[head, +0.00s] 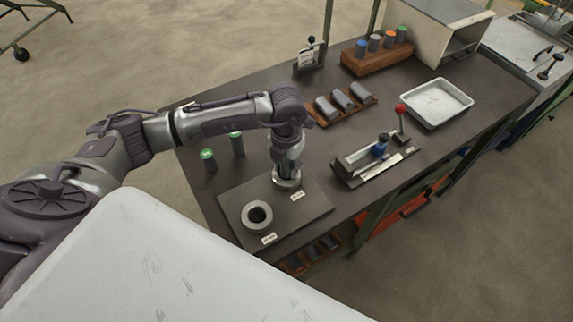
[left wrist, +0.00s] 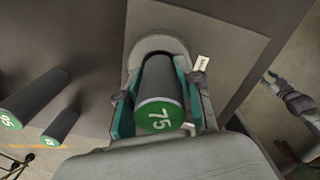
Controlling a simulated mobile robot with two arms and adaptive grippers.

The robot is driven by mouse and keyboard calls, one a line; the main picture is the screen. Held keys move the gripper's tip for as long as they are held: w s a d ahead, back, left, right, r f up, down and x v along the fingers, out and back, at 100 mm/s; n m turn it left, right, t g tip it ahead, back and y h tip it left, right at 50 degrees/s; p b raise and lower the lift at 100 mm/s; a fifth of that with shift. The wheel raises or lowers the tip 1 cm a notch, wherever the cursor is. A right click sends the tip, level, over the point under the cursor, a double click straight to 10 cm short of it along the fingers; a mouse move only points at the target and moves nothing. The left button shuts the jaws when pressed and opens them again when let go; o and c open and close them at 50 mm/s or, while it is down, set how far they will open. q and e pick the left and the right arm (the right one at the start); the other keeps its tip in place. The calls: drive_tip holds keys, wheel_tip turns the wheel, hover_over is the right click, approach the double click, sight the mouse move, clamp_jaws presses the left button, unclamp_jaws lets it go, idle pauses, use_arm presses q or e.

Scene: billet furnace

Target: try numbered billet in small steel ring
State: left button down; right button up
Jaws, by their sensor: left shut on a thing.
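My left gripper (left wrist: 158,108) is shut on a dark billet (left wrist: 160,88) with a green end numbered 75, between teal finger pads. In the head view my left gripper (head: 287,166) points down over the far end of a dark plate (head: 272,222). A steel ring (head: 287,183) lies right under it; it also shows in the left wrist view (left wrist: 152,42) at the billet's far end. I cannot tell whether the billet is inside this ring or just above it. A second steel ring (head: 257,216) sits empty at the plate's near end. The labels are unreadable.
Two green-topped billets (head: 208,160) (head: 237,143) stand left of the plate. A V-shaped fixture with a red-knobbed lever (head: 401,121) is to the right. Behind are a rack of dark pieces (head: 342,102), a white tray (head: 436,102) and a wooden billet rack (head: 377,58).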

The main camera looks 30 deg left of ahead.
use_arm(q)
drive_tip(key=shift+s+f+b, duration=0.1)
drive_tip(key=shift+f+b, duration=0.25)
drive_tip(key=shift+f, duration=0.1)
idle(0.6)
drive_tip(key=c, duration=0.7)
unclamp_jaws()
wheel_tip(320, 180, up, 12)
